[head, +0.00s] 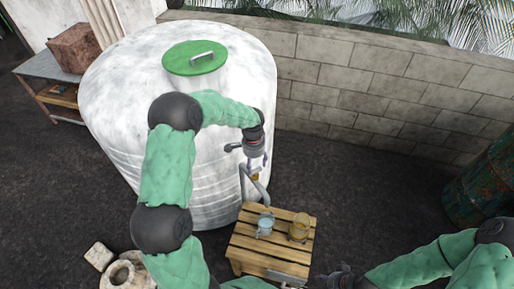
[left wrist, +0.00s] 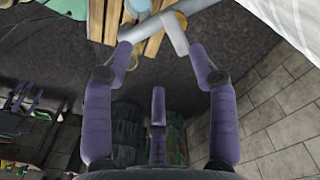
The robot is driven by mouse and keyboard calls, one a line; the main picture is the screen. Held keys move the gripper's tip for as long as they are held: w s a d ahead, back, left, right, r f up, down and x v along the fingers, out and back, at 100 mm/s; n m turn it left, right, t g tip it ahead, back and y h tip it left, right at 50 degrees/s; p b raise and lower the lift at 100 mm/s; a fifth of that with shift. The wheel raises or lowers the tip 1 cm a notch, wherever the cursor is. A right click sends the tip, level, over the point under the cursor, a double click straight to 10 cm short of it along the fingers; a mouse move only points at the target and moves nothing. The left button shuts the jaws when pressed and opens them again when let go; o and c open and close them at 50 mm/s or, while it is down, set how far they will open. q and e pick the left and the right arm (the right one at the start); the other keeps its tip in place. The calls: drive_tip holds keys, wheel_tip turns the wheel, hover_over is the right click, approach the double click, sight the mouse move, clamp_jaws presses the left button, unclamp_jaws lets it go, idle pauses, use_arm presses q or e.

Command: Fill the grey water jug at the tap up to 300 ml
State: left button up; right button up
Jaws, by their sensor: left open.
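The grey water jug (head: 264,226) appears to be the pale blue-grey vessel on the wooden slatted stand (head: 246,243), below the tap's grey pipe (head: 261,190). Its scale and water level are too small to read. My left gripper (head: 253,163) is open and empty at the side of the white tank, just above the tap pipe. In the left wrist view its fingers (left wrist: 160,58) are spread, with the grey pipe (left wrist: 174,34) showing beyond and between the tips. Whether they touch it, I cannot tell. My right gripper (head: 337,277) is low, right of the stand; its fingers are unclear.
An amber jug (head: 299,229) stands to the right of the grey one. The big white tank (head: 120,100) with a green lid (head: 190,60) fills the left. A block wall (head: 350,85) runs behind, and a rusty drum (head: 485,180) stands right. Dark ground between is clear.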

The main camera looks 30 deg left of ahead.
sight(253, 174)
use_arm(q)
drive_tip(key=shift+w+a+r, duration=0.3)
drive_tip(key=shift+a+r, duration=0.3)
drive_tip(key=shift+r, duration=0.05)
wheel_tip(253, 174, down, 11)
drive_tip(key=shift+r, duration=0.2)
clamp_jaws()
drive_tip(key=c, duration=0.6)
unclamp_jaws()
drive_tip(key=c, duration=0.4)
